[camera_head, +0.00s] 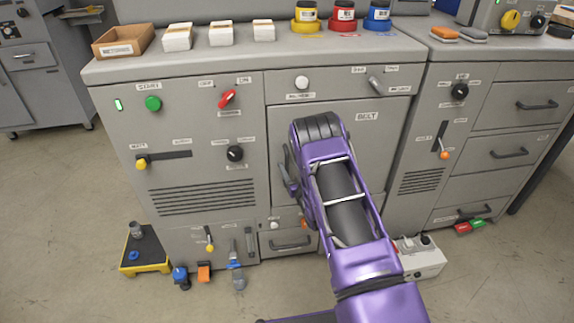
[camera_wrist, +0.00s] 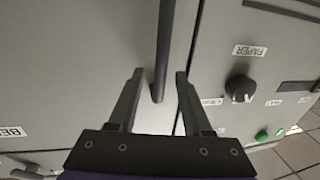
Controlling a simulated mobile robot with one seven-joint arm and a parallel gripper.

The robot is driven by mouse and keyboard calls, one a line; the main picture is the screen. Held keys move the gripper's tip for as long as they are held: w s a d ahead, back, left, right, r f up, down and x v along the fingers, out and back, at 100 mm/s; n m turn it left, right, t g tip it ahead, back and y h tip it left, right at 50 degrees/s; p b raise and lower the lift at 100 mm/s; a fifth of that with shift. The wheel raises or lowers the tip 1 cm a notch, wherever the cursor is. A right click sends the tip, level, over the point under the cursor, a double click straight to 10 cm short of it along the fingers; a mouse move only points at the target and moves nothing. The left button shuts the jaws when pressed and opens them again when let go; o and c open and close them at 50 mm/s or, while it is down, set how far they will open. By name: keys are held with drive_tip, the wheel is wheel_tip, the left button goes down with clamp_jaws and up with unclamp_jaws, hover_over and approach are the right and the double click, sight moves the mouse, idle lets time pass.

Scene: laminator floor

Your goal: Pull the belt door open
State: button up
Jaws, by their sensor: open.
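The belt door (camera_head: 380,150) is a grey panel labelled BELT on the front of the machine. It looks closed and flush, though my arm covers much of it. In the wrist view the door (camera_wrist: 75,75) fills the left side, with part of its label at the left edge. A dark bar handle (camera_wrist: 165,35) runs along the door near its seam. My gripper (camera_wrist: 160,73) is open, with one finger on each side of the handle's end. Visible gaps separate the fingers from the bar. In the head view the gripper (camera_head: 289,182) is partly hidden beside my purple arm.
A black knob (camera_wrist: 240,88) labelled PAPER is right of the seam in the wrist view. A drawer (camera_head: 288,243) lies below the door. A white box (camera_head: 422,262) stands on the floor at right, and a yellow tray (camera_head: 146,268) at left. Jars and boxes line the top.

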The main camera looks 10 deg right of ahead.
drive_tip(key=shift+w+a, duration=0.25)
drive_tip(key=shift+w, duration=0.9)
clamp_jaws()
idle(0.6)
